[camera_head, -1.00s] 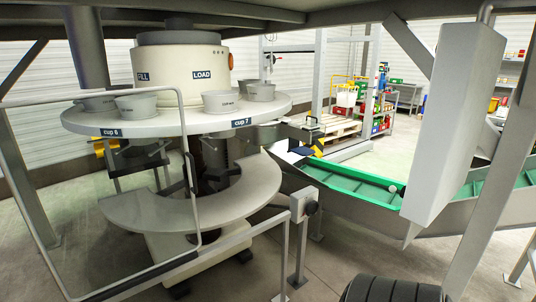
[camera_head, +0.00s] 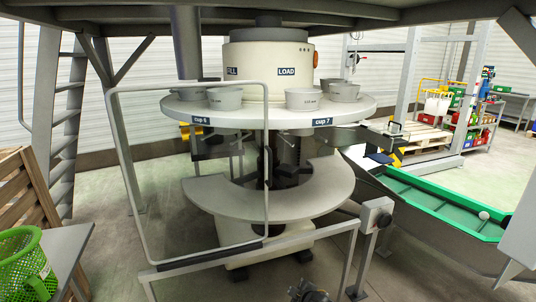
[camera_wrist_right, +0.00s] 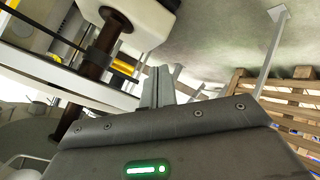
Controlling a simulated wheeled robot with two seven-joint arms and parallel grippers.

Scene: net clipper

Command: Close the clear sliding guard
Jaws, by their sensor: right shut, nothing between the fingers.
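The guard (camera_head: 266,150) shows in the head view as a pale metal frame with rounded corners around a see-through area, standing in front of the left part of the round cup machine (camera_head: 268,57). The clear panel itself is hard to make out. A black sleeve (camera_head: 210,257) lies on the rail at its lower edge. My right gripper (camera_wrist_right: 160,72) shows in the right wrist view with its grey fingers together and empty, apart from anything I can identify as the guard. A dark mechanical part (camera_head: 308,292) shows at the bottom of the head view; I cannot tell whether it is mine. My left gripper is not in view.
Grey cups (camera_head: 225,98) stand on the round upper plate (camera_head: 350,107). A post with a grey box (camera_head: 376,214) stands right of the rail. A green conveyor (camera_head: 440,205) runs at the right. A green basket (camera_head: 25,265) and wooden slats (camera_head: 25,190) are at the left. Floor shows at the lower right.

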